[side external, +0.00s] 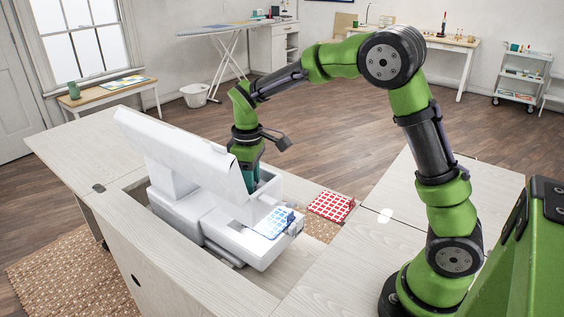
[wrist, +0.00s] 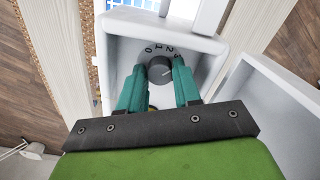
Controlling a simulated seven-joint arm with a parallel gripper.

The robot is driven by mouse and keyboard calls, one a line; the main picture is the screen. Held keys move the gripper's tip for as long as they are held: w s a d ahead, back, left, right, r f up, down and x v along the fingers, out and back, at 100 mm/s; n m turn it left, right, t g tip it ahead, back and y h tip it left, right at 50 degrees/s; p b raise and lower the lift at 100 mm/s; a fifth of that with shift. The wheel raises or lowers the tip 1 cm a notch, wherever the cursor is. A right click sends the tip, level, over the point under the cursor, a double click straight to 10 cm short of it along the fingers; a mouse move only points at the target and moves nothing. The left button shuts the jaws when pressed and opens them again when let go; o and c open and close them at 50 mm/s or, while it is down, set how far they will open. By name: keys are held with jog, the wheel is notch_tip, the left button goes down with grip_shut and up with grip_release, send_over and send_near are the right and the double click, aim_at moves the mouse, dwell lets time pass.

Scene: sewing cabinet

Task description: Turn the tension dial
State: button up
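The tension dial (wrist: 160,69) is a round grey knob with a pointer line, set in the white sewing machine. Dark numbers curve along its far side in the wrist view. My gripper (wrist: 161,66) has its two teal fingers apart, one on each side of the dial. No clear gap shows between fingers and dial, but I cannot tell if they press on it. In the side view, my gripper (side external: 255,179) points down behind the machine's arm, and the dial is hidden there. The white sewing machine (side external: 180,155) sits in the cabinet's opening.
Blue patterned fabric (side external: 272,222) lies on the machine's bed. A red patterned piece (side external: 331,206) lies to its right. The pale wooden cabinet top (side external: 85,150) surrounds the machine. The machine's raised upper arm stands close to my gripper.

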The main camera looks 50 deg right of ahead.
grip_shut()
jog(key=shift+m, duration=0.4)
jog(key=m, duration=0.4)
jog(key=shift+m, duration=0.4)
jog(key=m, duration=0.6)
jog(key=shift+r, duration=0.1)
jog(key=shift+o, duration=1.1)
grip_release()
